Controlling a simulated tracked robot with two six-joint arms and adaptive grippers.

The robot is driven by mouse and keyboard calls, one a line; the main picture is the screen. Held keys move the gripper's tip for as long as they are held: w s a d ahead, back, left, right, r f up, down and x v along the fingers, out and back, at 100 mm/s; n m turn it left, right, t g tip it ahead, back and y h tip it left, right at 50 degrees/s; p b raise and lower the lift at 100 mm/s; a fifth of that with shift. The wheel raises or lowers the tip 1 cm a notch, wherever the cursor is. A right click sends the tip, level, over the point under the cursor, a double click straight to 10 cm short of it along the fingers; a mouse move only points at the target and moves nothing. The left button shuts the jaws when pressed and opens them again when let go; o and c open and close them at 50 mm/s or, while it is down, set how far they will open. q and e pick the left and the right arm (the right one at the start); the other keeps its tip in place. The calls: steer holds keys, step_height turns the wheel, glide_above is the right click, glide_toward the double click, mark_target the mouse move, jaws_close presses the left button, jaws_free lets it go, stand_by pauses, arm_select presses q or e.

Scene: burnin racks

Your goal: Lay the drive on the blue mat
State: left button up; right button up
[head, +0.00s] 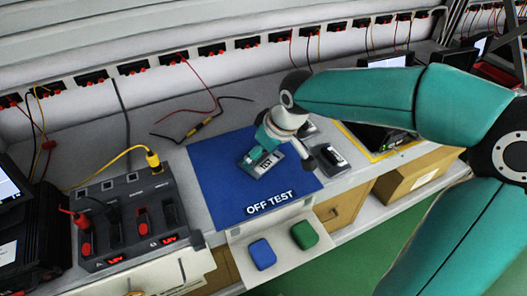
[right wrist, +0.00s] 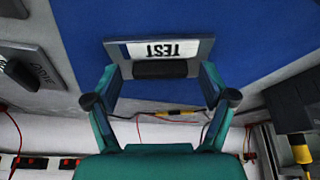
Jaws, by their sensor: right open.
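The drive (head: 270,161), a grey slab with a white TEST label and a black handle, appears to lie flat on the blue mat (head: 220,185) marked OFF TEST. It also shows in the right wrist view (right wrist: 185,47), with blue mat around its far side. My right gripper (head: 260,156) is over the drive in the head view. In the right wrist view the right gripper (right wrist: 161,85) is open, its fingers spread to either side of the black handle with gaps between. Part of the drive is hidden by the gripper in the head view. My left gripper is out of view.
A similar drive (head: 328,157) lies on the grey bench right of the mat. A black dock (head: 125,213) with several slots and cables stands left of the mat. A yellow-edged tray (head: 350,142) is further right. Blue and green pads (head: 262,253) sit on a front shelf.

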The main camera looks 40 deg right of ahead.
mark_target(270, 165)
steer(key=shift+s+r+p, duration=0.1)
steer(key=shift+r+p, duration=0.2)
steer(key=shift+r, duration=0.3)
steer(key=p+v, duration=0.2)
steer(key=v, duration=0.3)
steer(key=shift+r, duration=0.15)
steer(key=shift+s+r, duration=0.35)
steer(key=shift+r, duration=0.25)
steer(key=shift+d, duration=0.1)
